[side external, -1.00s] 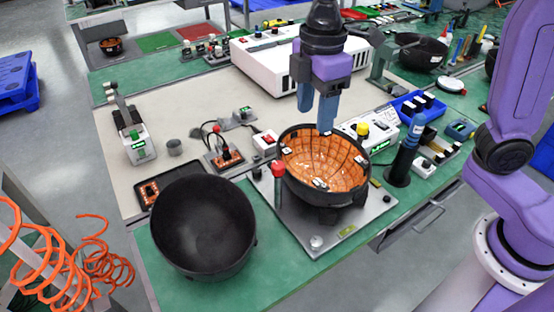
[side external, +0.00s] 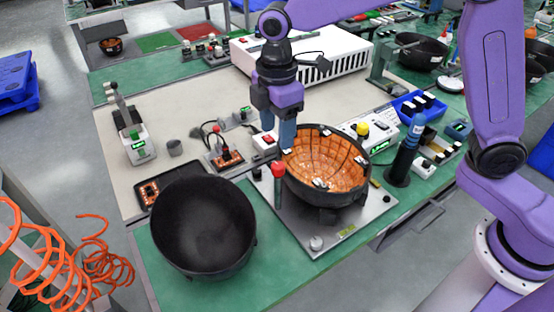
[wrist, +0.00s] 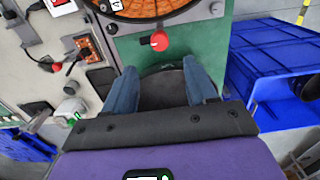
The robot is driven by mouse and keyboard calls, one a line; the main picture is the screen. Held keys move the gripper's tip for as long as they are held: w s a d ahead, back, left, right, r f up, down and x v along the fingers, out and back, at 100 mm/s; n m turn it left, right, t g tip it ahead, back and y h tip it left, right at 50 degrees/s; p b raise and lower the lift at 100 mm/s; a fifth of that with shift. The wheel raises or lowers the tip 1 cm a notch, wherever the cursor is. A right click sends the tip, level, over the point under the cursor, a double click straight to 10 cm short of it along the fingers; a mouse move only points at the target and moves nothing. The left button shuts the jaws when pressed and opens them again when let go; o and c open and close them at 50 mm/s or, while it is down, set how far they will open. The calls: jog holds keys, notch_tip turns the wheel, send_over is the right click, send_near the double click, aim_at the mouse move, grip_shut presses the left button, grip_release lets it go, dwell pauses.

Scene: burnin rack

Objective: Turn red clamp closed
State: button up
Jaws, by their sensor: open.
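The red clamp (side external: 278,170) is a red knob on a thin post at the left front of the metal fixture plate. It also shows in the wrist view as a red knob (wrist: 159,40) with a lever reaching left, just beyond my fingertips. The fixture holds a black bowl lined with orange tiles (side external: 322,165). My gripper (side external: 286,147) has blue fingers and is above and behind the red clamp, near the bowl's left rim. In the wrist view my gripper (wrist: 160,65) is open and empty, and the clamp is apart from its fingers.
An empty black bowl (side external: 203,225) stands left of the fixture on the green table edge. Small electronic boxes and a long white unit (side external: 310,55) lie behind. Blue crates (wrist: 275,65) show in the wrist view.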

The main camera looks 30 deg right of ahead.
aim_at(277, 165)
notch_tip(277, 165, down, 9)
jog(key=shift+f, duration=0.1)
dwell(0.3)
jog(key=c, duration=1.1)
